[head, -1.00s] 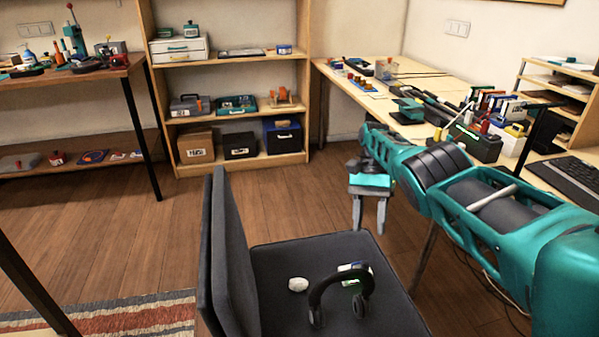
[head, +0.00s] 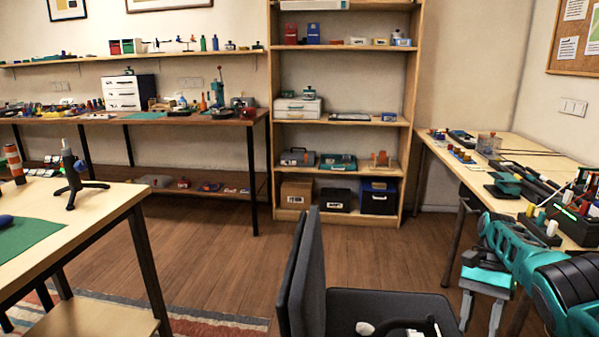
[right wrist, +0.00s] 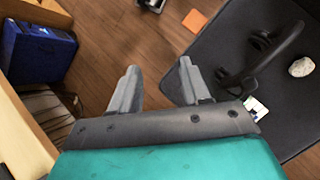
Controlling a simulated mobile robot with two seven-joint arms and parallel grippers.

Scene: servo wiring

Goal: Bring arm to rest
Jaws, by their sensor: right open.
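My right arm (head: 535,270) comes in from the right in the head view, bent beside the right-hand table. Its gripper (head: 480,312) hangs down beside the black chair, with its fingers apart and nothing between them. In the right wrist view the same gripper (right wrist: 158,88) shows two grey fingers spread over bare wooden floor. My left gripper and left arm are in no view.
The chair (head: 305,270) stands close to the gripper; headphones (right wrist: 250,55) and a white lump (right wrist: 301,67) lie on its seat. A wooden table (head: 450,165) is at right, shelves (head: 412,100) behind, another table (head: 105,205) at left.

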